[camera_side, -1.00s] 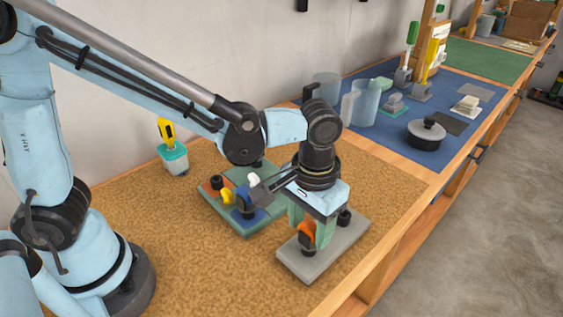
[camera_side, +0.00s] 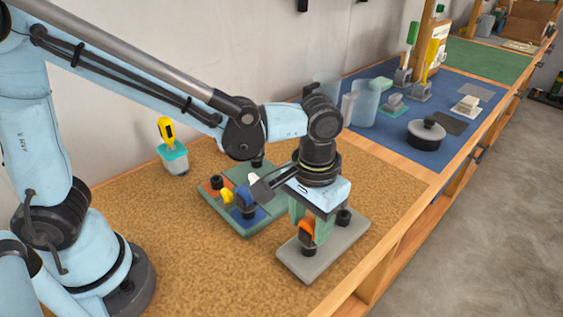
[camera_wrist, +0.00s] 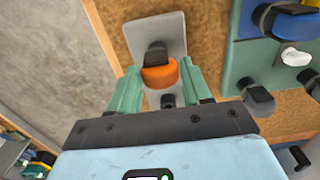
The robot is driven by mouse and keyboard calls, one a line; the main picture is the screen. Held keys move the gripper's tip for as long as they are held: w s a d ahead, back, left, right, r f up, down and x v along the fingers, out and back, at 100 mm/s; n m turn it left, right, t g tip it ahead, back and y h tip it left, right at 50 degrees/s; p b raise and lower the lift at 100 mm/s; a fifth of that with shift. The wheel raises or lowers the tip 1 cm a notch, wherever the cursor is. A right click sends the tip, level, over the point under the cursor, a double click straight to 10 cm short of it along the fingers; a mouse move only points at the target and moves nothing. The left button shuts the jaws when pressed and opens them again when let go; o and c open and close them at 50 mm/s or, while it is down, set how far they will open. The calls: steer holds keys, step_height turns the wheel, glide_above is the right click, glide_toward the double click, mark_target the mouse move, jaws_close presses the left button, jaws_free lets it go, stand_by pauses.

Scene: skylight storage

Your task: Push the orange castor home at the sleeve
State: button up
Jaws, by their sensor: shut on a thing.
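The orange castor (camera_side: 305,229) is between the green fingers of my gripper (camera_side: 308,232), over the grey base plate (camera_side: 338,252). In the wrist view the orange castor (camera_wrist: 160,75) shows between the two green fingertips of my gripper (camera_wrist: 158,72), which are shut on it. A dark part sits at its far end, above the plate (camera_wrist: 176,27). Dark sleeves stand on the plate; one (camera_side: 308,251) is directly below the castor and another (camera_side: 344,216) is at the plate's back right. I cannot tell how deep the castor sits in its sleeve.
A green board (camera_side: 236,222) with blue, yellow, white and orange pieces lies just left of the plate. A blue mat (camera_side: 395,158) with jugs and a pot (camera_side: 426,135) lies at the back right. The front cork is clear.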

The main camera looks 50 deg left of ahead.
steer(key=shift+r, duration=0.15)
steer(key=shift+r, duration=2.65)
steer(key=shift+r, duration=0.1)
steer(key=shift+r, duration=3)
steer(key=shift+s+a, duration=1.25)
steer(key=shift+a, duration=11.75)
step_height(320, 180, down, 9)
